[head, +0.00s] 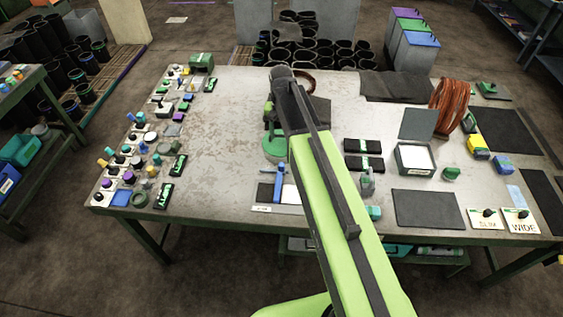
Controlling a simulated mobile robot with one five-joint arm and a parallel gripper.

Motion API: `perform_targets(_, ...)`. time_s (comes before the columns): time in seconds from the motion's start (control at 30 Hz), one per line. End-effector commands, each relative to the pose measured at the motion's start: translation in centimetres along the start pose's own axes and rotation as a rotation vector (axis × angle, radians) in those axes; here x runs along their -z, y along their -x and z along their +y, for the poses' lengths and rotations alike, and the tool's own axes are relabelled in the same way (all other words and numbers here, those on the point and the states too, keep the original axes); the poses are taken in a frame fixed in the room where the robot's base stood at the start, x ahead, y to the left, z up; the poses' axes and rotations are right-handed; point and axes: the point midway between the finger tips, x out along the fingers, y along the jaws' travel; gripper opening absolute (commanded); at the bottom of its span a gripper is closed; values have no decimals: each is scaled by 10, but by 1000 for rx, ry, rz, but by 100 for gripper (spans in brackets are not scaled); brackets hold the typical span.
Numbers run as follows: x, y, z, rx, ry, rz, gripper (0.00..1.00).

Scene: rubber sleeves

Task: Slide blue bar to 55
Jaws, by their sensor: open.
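A small blue bar (280,182) stands across a flat gauge at the front middle of the table. The gauge has a dark plate (265,192) on its left and a pale strip; its scale marks are too small to read. The pale-tipped label (262,209) in front of it is unreadable. My lime-green arm reaches up over the table just right of the bar and hides part of the gauge. The arm's dark far end is above the back middle of the table, well apart from the bar. I cannot make out gripper fingers there.
A green round-based stand (275,149) is just behind the bar. Many small knobs and parts line the table's left side. A grey box (414,172), a copper coil (450,106) and dark mats (428,208) are on the right. The left middle tabletop (222,125) is clear.

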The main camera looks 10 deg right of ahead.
Motion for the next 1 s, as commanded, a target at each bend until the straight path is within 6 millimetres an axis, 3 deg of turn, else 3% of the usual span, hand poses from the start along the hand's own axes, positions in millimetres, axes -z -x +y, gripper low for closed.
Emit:
perform_targets(0.27, -1, -24, 1, 0, 1, 0, 45)
perform_targets(1.0, -1, -168, 2, 0, 0, 0, 45)
